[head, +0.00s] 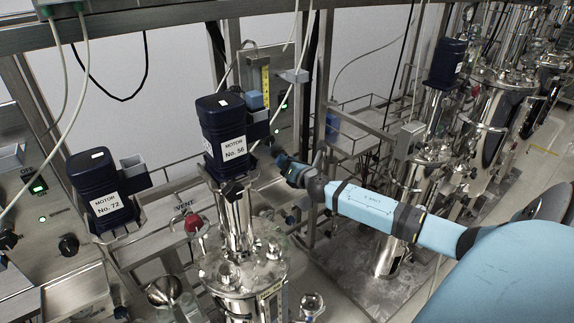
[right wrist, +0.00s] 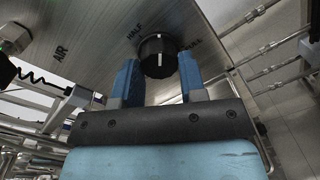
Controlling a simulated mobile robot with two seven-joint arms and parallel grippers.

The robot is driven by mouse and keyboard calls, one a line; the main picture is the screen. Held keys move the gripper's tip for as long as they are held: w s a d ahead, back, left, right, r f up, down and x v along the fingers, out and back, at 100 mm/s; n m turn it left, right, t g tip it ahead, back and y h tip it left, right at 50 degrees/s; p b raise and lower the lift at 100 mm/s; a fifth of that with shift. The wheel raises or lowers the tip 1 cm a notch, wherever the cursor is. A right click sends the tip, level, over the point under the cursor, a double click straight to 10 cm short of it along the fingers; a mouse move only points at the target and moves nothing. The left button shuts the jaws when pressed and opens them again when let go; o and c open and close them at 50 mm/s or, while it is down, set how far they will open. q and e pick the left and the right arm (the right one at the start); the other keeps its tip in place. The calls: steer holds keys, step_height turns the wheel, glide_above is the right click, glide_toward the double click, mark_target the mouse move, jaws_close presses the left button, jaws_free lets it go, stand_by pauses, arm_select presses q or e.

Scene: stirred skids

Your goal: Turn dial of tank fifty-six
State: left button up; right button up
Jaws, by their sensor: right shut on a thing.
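The dark blue motor labelled No. 56 (head: 223,130) stands on its steel tank (head: 240,275) near the middle of the head view. My right gripper (head: 282,160) is just right of this motor, reaching in from the right. In the right wrist view, the black dial (right wrist: 158,55) sits on a steel panel between the two blue fingers of the right gripper (right wrist: 158,70). The fingers are shut on the dial's sides. The white mark on the dial points up in the picture, between the labels HALF and FULL. In the head view I cannot make out the dial. My left gripper is not in view.
Motor No. 72 (head: 100,190) stands to the left, with a panel of knobs and green lights (head: 38,185) beside it. A red-knobbed valve (head: 193,223) marked VENT is between the motors. Metal frames and hanging cables surround the arm. Several more tanks stand at right.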

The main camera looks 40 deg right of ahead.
steer(key=m, duration=0.3)
steer(key=shift+m, duration=0.3)
steer(key=m, duration=0.2)
steer(key=shift+r+m, duration=0.1)
steer(key=shift+m, duration=0.2)
steer(key=m+p, duration=0.1)
steer(key=m, duration=0.2)
steer(key=shift+r+y, duration=0.15)
steer(key=shift+y, duration=0.15)
steer(key=shift+m+p, duration=0.8)
steer(key=shift+m, duration=1.8)
steer(key=o, duration=0.9)
